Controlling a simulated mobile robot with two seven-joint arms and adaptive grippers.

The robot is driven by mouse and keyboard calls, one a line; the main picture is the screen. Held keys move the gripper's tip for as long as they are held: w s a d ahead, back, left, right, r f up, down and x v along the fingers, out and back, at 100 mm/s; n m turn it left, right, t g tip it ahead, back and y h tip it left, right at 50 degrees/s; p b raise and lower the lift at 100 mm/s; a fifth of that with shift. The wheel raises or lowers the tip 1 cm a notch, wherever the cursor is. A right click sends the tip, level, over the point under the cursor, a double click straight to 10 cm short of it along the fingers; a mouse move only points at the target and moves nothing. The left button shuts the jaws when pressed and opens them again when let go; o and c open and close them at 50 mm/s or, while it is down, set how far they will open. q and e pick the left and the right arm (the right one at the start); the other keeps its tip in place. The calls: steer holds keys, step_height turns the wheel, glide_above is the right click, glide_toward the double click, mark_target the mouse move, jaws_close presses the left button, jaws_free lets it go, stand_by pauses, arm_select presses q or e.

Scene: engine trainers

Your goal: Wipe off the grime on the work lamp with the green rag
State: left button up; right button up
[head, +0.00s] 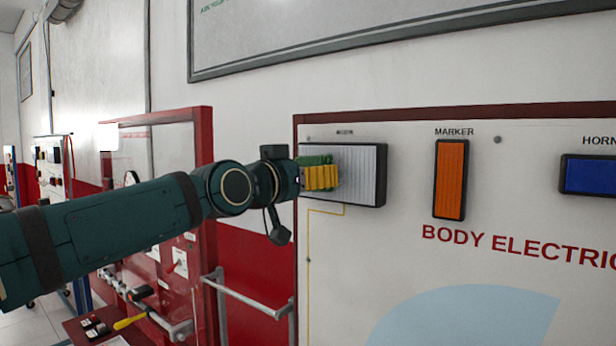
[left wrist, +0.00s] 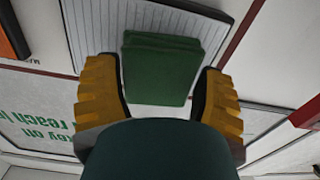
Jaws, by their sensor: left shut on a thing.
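The work lamp (head: 362,172) is a white ribbed rectangle in a dark frame, mounted upright on the white panel. It also fills the upper part of the left wrist view (left wrist: 90,30). My left gripper (head: 322,178) has yellow fingers and is at the lamp's left part. It is shut on the folded green rag (left wrist: 162,68), which also shows just above the fingers in the head view (head: 316,159). The rag is against or very close to the lamp's face; I cannot tell if they touch. No grime shows on the visible lamp face. My right gripper is not in view.
An orange marker light (head: 450,180) and a blue horn block (head: 590,175) stick out of the panel (head: 400,250) to the right of the lamp. A red-framed stand (head: 208,250) with a grey rail is left of the panel, below my left arm.

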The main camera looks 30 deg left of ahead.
mark_target(344, 175)
arm_select(q)
steer(key=shift+w+d+b, duration=0.1)
steer(key=shift+w+b, duration=0.25)
steer(key=shift+w, duration=0.8)
steer(key=shift+d+p, duration=0.4)
steer(key=shift+p, duration=0.05)
steer(key=shift+s+d+p, duration=0.15)
steer(key=shift+d+p, duration=0.3)
steer(key=shift+d, duration=0.35)
steer(key=shift+s+d+p, duration=0.1)
steer(key=shift+d+p, duration=0.3)
steer(key=shift+d, duration=0.35)
steer(key=shift+w+b, duration=0.1)
steer(key=shift+b, duration=0.25)
steer(key=shift+a+b, duration=0.55)
steer(key=shift+b, duration=0.2)
steer(key=shift+w+a+b, duration=0.2)
steer(key=shift+a+b, duration=0.65)
steer(key=shift+a, duration=0.5)
